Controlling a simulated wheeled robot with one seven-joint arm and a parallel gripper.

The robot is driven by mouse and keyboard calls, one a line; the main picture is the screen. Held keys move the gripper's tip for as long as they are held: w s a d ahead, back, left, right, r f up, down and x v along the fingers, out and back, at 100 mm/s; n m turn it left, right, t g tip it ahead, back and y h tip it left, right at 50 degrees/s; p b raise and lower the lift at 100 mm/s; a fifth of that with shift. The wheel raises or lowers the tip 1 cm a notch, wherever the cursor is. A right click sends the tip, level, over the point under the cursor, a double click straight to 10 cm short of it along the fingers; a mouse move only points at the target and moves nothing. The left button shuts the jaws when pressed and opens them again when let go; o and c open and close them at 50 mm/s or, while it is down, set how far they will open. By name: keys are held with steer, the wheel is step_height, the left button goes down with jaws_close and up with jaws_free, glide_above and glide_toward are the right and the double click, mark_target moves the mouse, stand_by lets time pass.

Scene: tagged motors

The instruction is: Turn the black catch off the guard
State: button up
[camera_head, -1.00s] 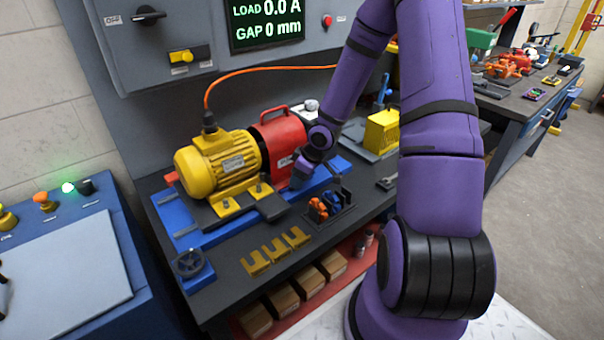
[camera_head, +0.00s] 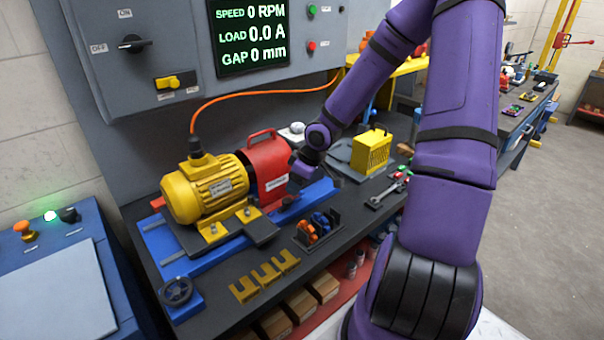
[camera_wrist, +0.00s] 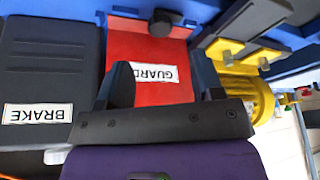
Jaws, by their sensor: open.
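The red guard (camera_head: 268,165) stands at the right end of the yellow motor (camera_head: 205,190) on the blue bed. In the wrist view the guard (camera_wrist: 145,45) fills the upper middle, its label upside down and partly covered by a finger. The round black catch (camera_wrist: 161,23) sits on the guard's edge beside the blue bed. My gripper (camera_wrist: 168,82) is open and empty, its two black fingers pointing at the guard, with the catch beyond the fingertips. In the head view my wrist is just right of the guard, and the catch cannot be made out there.
A dark block labelled BRAKE (camera_wrist: 45,75) is left of the guard in the wrist view. A small rack with orange and blue parts (camera_head: 318,228), yellow forked pieces (camera_head: 265,277) and a handwheel (camera_head: 177,292) are at the bench front. A yellow slotted box (camera_head: 371,152) stands right.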

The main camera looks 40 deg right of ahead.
steer(key=shift+v, duration=1.65)
steer(key=s+a+r+m, duration=0.2)
steer(key=s+a+r, duration=0.3)
steer(key=s+r, duration=0.2)
steer(key=s+a+r+m+t+h, duration=0.1)
steer(key=s+a+r+m, duration=0.1)
steer(key=s+a+r, duration=0.3)
steer(key=s+a+r+m+h, duration=0.1)
steer(key=s+a+r, duration=0.4)
steer(key=s+r, duration=0.6)
step_height(320, 180, up, 5)
steer(key=shift+m, duration=0.5)
